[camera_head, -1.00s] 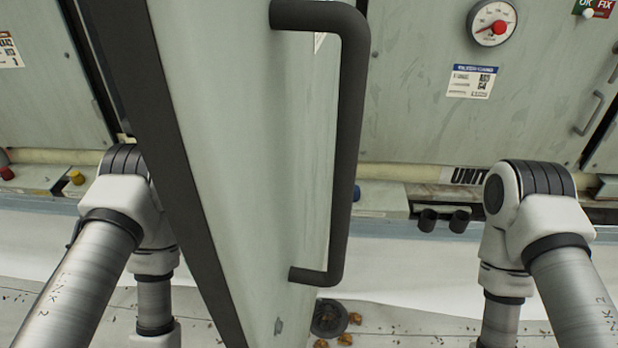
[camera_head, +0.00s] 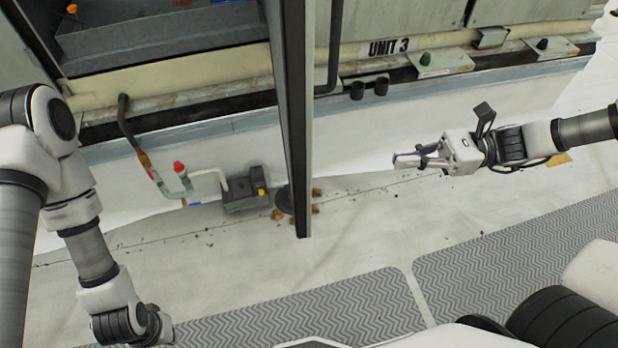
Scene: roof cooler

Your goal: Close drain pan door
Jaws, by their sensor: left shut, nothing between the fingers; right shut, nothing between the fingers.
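The door (camera_head: 292,110) stands open and is seen almost edge-on, jutting out from the unit towards me. Its dark bar handle (camera_head: 334,50) is on the right side. Left of the door, the open compartment shows a grey-blue pan (camera_head: 160,38). My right gripper (camera_head: 402,160) is to the right of the door, apart from it, shut and empty, with its fingers pointing left towards it. My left arm comes down at the left, and its wrist is near the bottom edge. The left gripper's fingers do not show.
A small dark pump (camera_head: 245,192) with pipes and a red-capped valve (camera_head: 180,170) stands on the floor left of the door. Two short black pipe stubs (camera_head: 369,88) stick out below the UNIT 3 label. Grey zigzag mats (camera_head: 300,312) lie in front. Floor between door and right gripper is clear.

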